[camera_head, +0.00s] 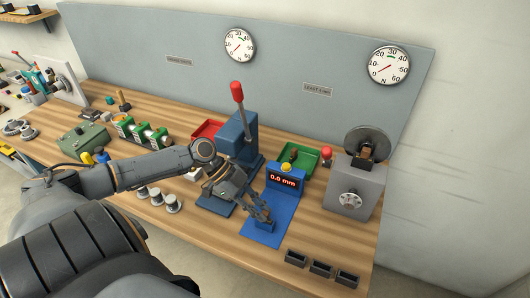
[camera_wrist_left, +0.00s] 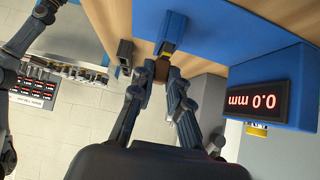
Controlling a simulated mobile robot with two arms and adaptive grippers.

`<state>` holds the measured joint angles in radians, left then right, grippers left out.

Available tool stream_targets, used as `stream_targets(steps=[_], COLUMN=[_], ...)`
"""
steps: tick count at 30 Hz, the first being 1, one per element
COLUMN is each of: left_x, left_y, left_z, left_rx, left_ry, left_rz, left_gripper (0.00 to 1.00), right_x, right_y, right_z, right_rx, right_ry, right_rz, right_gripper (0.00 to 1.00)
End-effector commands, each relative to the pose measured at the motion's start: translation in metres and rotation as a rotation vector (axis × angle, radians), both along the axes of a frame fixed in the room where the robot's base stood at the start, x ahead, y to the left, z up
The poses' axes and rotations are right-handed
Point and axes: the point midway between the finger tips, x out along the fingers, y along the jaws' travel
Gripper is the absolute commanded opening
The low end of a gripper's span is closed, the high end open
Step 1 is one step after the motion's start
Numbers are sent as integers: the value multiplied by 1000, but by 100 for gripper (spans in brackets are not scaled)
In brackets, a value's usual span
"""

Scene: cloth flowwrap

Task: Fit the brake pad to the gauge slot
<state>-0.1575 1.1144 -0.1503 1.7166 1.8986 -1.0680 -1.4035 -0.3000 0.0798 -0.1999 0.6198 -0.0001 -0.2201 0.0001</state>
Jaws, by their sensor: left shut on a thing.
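The blue gauge (camera_head: 284,184) stands on a blue base plate (camera_head: 262,233) right of centre on the bench. Its display reads 0.0 mm; it shows upside down in the wrist view (camera_wrist_left: 258,101). My left gripper (camera_head: 268,220) is low over the front part of this plate. In the wrist view its fingers (camera_wrist_left: 160,76) are shut on a small brown piece, seemingly the brake pad (camera_wrist_left: 161,70). A blue block (camera_wrist_left: 173,30) on the plate, seemingly the slot, is close in front of the piece. I cannot tell whether they touch. My right gripper is not in view.
A blue lever press (camera_head: 235,135) with a red handle stands behind my left arm. A green tray (camera_head: 312,155) lies behind the gauge. A grey machine with a wheel (camera_head: 352,188) stands to its right. Small dark holders (camera_head: 320,268) line the front right edge.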

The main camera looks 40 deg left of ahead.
Motion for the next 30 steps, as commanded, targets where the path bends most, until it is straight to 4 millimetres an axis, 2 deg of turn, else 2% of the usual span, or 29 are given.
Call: stream_targets(steps=[12,30], left_x=[0,0], left_y=[0,0], left_z=[-11,-12], left_rx=[0,0], left_ry=[-1,-1], left_rz=[1,1], left_gripper=[0,0], right_x=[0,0], right_y=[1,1], right_z=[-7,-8], right_rx=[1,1], right_ry=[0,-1], right_rz=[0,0], right_gripper=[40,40])
